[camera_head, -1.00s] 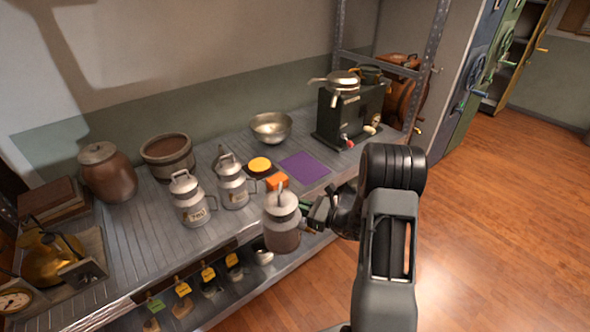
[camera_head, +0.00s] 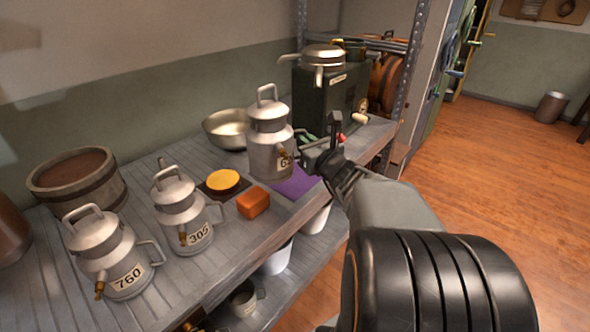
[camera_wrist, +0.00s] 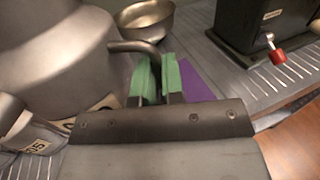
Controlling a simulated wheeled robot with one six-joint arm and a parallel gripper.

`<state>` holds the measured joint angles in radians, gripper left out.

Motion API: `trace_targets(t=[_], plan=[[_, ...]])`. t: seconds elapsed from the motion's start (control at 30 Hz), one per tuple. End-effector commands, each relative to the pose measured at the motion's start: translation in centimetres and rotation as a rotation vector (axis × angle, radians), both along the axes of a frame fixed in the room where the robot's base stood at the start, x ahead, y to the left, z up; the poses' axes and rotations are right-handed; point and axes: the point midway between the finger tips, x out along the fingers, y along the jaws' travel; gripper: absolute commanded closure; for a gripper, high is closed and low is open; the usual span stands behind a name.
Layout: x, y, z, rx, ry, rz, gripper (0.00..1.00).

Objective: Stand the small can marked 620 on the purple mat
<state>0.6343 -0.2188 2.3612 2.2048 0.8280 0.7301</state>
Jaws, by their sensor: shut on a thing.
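The small can (camera_head: 268,146) is a grey metal can with a lid handle and a brass tap. The start of its label, a 6, shows; the rest is hidden. My gripper (camera_head: 313,146) is shut on the can's side handle and holds it upright. In the wrist view the green fingertips (camera_wrist: 158,78) close around the handle of the can (camera_wrist: 62,55). The purple mat (camera_head: 294,184) lies flat on the shelf, partly hidden behind the can and gripper. It also shows in the wrist view (camera_wrist: 196,82). Whether the can's base touches anything is unclear.
Cans marked 305 (camera_head: 183,215) and 760 (camera_head: 112,260) stand at left. An orange block (camera_head: 253,203) and a yellow disc (camera_head: 223,181) lie left of the mat. A metal bowl (camera_head: 227,130) and a dark machine (camera_head: 325,100) stand behind it.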

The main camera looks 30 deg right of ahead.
Motion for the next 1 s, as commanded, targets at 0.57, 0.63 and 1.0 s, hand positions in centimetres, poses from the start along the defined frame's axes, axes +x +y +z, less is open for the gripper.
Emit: trace_targets(t=[0.57, 0.63, 1.0], plan=[[6.5, -9.7, -7.0, 0.002, -0.001, -0.031, 1.0], [6.9, -10.2, -7.7, 0.001, -0.002, -0.03, 1.0], [7.8, -11.0, -9.2, 0.0, -0.003, -0.026, 1.0]])
